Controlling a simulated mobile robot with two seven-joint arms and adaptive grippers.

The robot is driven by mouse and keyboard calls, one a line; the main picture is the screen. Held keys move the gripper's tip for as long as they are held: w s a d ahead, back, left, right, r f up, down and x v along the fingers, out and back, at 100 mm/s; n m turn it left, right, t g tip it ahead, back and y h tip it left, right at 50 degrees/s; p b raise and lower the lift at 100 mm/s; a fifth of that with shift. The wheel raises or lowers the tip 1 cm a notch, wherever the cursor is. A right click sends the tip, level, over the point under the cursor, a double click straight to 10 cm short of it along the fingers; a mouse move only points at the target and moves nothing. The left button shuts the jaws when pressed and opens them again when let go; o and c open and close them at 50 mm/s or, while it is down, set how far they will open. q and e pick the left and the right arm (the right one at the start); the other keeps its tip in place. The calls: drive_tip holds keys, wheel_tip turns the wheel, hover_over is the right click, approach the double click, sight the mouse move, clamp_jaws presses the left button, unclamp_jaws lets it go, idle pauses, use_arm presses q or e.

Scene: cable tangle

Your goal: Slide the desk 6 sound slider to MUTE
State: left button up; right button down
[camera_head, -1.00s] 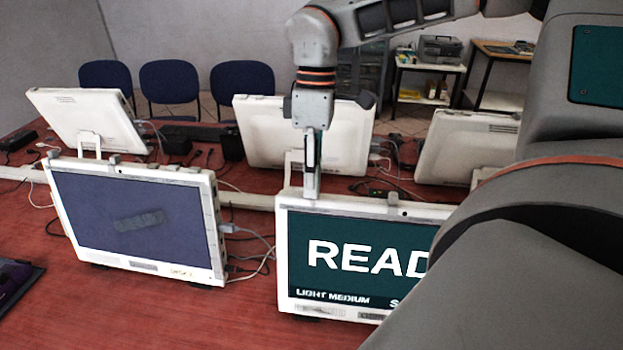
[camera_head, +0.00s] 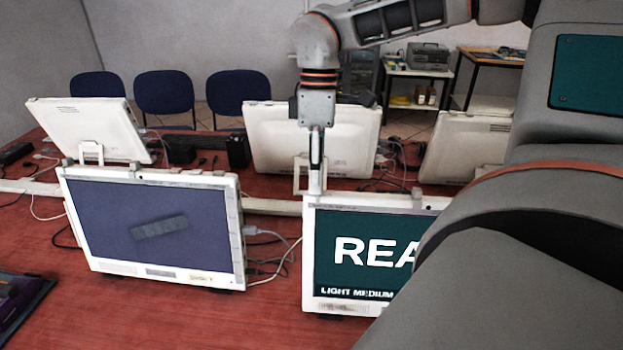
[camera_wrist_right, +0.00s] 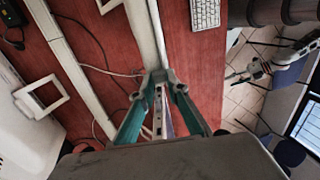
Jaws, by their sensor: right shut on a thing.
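The white-framed monitor (camera_head: 335,225) with a green screen reading "REA…" and "LIGHT MEDIUM" stands in front, its right part hidden by my arm. No desk number is readable on it. My right gripper (camera_head: 316,186) points down onto the left end of its top edge. Its fingers are closed on a small part there, apparently the slider, which they hide. In the right wrist view, the fingertips (camera_wrist_right: 160,80) meet over a narrow pale strip with small dark marks. The MUTE mark cannot be made out. My left gripper is not in view.
A second monitor (camera_head: 160,225) with a blue screen stands to the left. White monitors (camera_head: 312,135) face away behind, with cables and a pale rail (camera_head: 270,206) between the rows. Blue chairs (camera_head: 165,92) stand at the back.

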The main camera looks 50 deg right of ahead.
drive_tip(key=shift+w+a+r, duration=0.1)
drive_tip(key=c, duration=2)
unclamp_jaws()
drive_tip(key=shift+o, duration=0.2)
drive_tip(key=shift+w+a, duration=0.1)
drive_tip(key=shift+r, duration=0.15)
drive_tip(key=v, duration=1.1)
drive_tip(key=shift+r, duration=0.3)
